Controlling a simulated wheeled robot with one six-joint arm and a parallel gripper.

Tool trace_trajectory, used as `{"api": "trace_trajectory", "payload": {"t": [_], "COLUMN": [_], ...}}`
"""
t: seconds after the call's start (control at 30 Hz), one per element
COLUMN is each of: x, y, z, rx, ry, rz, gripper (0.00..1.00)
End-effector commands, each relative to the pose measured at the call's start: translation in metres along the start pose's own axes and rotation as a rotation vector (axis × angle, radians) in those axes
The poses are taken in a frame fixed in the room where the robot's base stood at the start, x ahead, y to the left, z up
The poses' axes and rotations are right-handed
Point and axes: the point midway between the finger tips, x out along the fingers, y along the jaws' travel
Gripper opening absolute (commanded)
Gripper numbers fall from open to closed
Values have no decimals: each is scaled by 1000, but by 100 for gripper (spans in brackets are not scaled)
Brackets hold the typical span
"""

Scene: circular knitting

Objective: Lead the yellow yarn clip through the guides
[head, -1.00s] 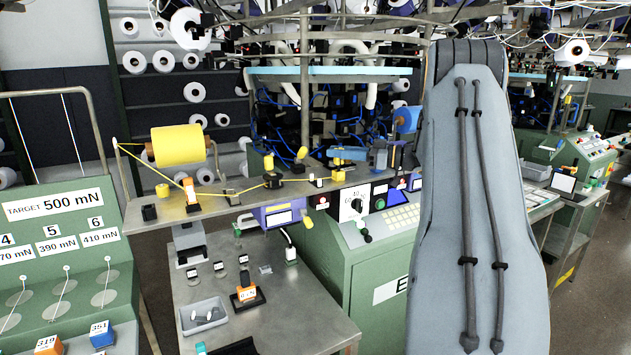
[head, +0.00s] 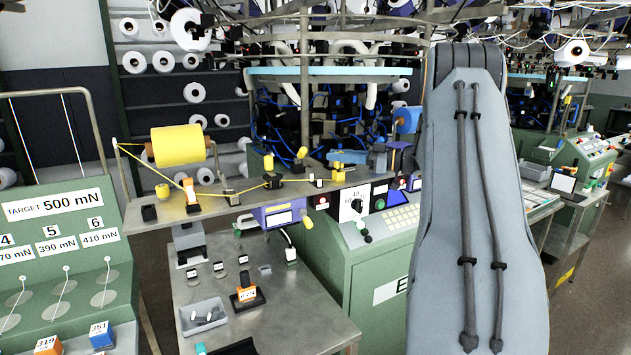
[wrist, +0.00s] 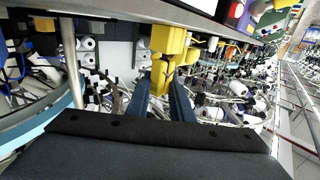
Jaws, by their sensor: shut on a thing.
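The yellow yarn spool (head: 180,145) sits on its holder on the left of the upper metal shelf. Yellow yarn runs from it down to an orange-and-white guide (head: 190,193), then right to a dark guide with a yellow top (head: 272,180), and on toward the right. My gripper (wrist: 163,82) shows two blue fingers in the wrist view, shut on the yellow yarn clip (wrist: 159,76). In the head view my gripper (head: 362,160) is small, above the shelf's right part near the machine panel; my grey arm link hides what lies behind it. Exact finger contact is hard to see.
Small posts (head: 316,181) stand along the shelf. Below is a metal table (head: 290,315) with a grey tray (head: 202,316) and an orange-labelled block (head: 246,294). A green machine panel (head: 355,205) stands right of the shelf. A green weight stand (head: 70,260) is at left.

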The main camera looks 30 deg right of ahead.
Motion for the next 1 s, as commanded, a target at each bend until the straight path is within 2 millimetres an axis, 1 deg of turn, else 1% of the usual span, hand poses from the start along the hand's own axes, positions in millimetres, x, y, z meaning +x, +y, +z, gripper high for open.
{"api": "trace_trajectory", "payload": {"t": [0.07,0.1,0.17,0.2,0.23,0.47,0.57,0.67,0.9,1.0], "x": [0,0,0,0,0,0,-4,-14,-54,-67], "y": [0,0,0,0,0,0,0,1,1,1], "z": [0,0,0,0,0,0,0,2,3,2], "rx": [0,0,0,0,0,0,-1,-2,-1,-2], "ry": [0,0,0,0,0,0,0,0,0,-1], "rz": [0,0,0,0,0,0,1,3,3,2], "gripper": [4,24,34,41,42,42,42,42,42,42]}}
